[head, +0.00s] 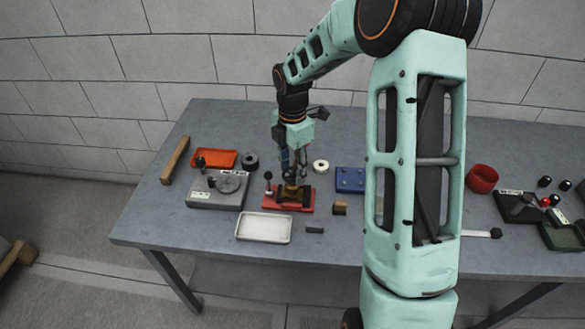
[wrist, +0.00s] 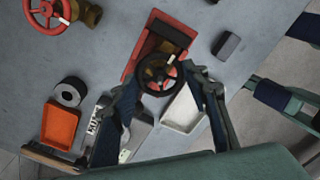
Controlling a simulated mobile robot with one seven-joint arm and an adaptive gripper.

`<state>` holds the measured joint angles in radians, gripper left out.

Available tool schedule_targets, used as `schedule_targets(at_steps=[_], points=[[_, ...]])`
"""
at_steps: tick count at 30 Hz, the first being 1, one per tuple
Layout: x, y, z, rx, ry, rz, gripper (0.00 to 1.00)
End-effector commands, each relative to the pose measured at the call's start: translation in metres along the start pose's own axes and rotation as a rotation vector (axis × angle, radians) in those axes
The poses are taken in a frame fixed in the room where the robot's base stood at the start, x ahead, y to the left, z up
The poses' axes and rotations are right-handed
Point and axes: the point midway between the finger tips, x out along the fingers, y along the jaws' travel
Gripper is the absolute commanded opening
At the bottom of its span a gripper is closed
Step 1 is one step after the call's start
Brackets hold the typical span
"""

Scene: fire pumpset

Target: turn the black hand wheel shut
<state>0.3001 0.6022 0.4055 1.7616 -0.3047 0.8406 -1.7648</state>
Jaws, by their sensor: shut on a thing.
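The black hand wheel (wrist: 159,76) stands on a red base (wrist: 141,45) in the wrist view, with a small pale mark near its rim. My gripper (wrist: 167,72) has one finger at the left and one at the right of the wheel and is shut on it. In the head view my gripper (head: 290,178) points down over the brass valve body (head: 289,191) on the red base (head: 291,209). In that view the wheel is hard to make out behind the fingers.
A red hand wheel (wrist: 45,14) shows in the wrist view.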

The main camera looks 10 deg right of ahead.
Motion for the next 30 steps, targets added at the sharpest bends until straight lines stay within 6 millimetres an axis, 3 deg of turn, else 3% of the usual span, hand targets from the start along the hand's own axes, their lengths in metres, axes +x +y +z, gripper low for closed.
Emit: schedule_targets(at_steps=[30], points=[[0.0004,0.0003,0.0001,0.963,-0.001,0.001,0.18]])
